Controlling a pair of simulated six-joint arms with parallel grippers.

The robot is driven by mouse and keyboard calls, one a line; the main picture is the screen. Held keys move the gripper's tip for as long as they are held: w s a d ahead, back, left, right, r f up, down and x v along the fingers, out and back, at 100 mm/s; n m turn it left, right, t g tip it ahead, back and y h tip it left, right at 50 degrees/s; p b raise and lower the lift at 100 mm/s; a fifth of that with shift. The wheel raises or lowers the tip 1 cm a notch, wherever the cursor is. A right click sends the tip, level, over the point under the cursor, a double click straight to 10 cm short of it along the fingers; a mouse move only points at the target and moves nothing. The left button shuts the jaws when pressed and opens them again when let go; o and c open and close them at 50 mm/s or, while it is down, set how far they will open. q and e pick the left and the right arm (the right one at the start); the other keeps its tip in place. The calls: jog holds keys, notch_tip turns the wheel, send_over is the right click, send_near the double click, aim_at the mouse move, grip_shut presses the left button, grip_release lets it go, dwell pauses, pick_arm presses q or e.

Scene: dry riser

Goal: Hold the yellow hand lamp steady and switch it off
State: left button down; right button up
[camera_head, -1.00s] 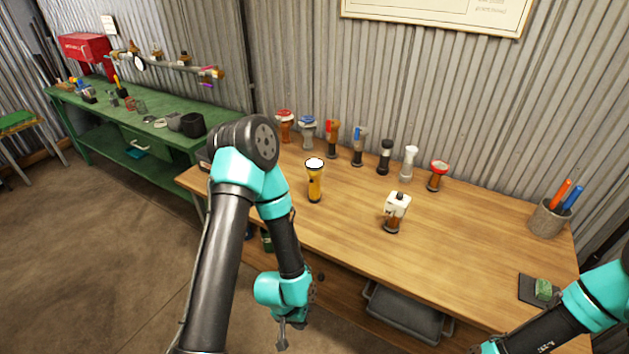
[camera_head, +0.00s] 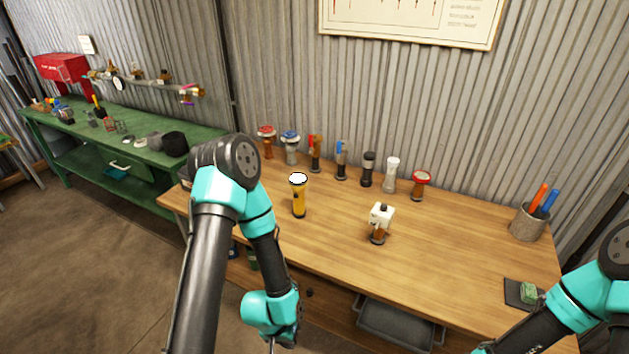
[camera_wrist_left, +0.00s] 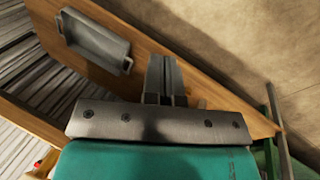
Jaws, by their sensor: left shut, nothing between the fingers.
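The yellow hand lamp (camera_head: 299,197) stands upright on the wooden table, near its left front part. Its wide top face is bright white. A dark spot shows on its front side, too small to make out. My left gripper (camera_wrist_left: 166,78) is shut and empty in the left wrist view, low beside the table's front. In the head view its arm comes down in front of the table, left of the lamp, and its fingertips are mostly cut off at the bottom edge. My right arm shows at the lower right of the head view; its gripper is outside the picture.
A white-topped fitting (camera_head: 380,222) stands right of the lamp. Several valves and lamp-like fittings line the table's back, including a red-topped one (camera_head: 420,184). A pen cup (camera_head: 529,222) and a green sponge (camera_head: 529,293) are at right. A grey tray (camera_head: 398,325) sits below the tabletop.

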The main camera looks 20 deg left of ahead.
pick_arm(q)
jog(key=shift+w, duration=0.1)
jog(key=w+a+r+m+t+y, duration=0.25)
jog(key=w+a+r+t, duration=0.3)
jog(key=w+a, duration=0.4)
jog(key=w+a+r+m+t+y, duration=0.1)
jog(key=w+a+r+t+y, duration=0.25)
jog(key=w+a+t, duration=0.55)
jog(key=w+r+m, duration=0.1)
jog(key=r, duration=0.1)
jog(key=w+r+m+h, duration=0.1)
jog(key=w+r+m, duration=0.2)
jog(key=r+m, duration=0.1)
jog(key=r, duration=0.1)
jog(key=shift+w+t, duration=0.25)
jog(key=shift+t, duration=0.1)
jog(key=d+r+m, duration=0.1)
jog(key=w+d+r+m+t+h, duration=0.1)
jog(key=w+d+r+m+t, duration=0.1)
jog(key=shift+d+r+h, duration=0.25)
jog(key=shift+d+h, duration=0.1)
jog(key=shift+h, duration=0.05)
jog(key=shift+w, duration=0.1)
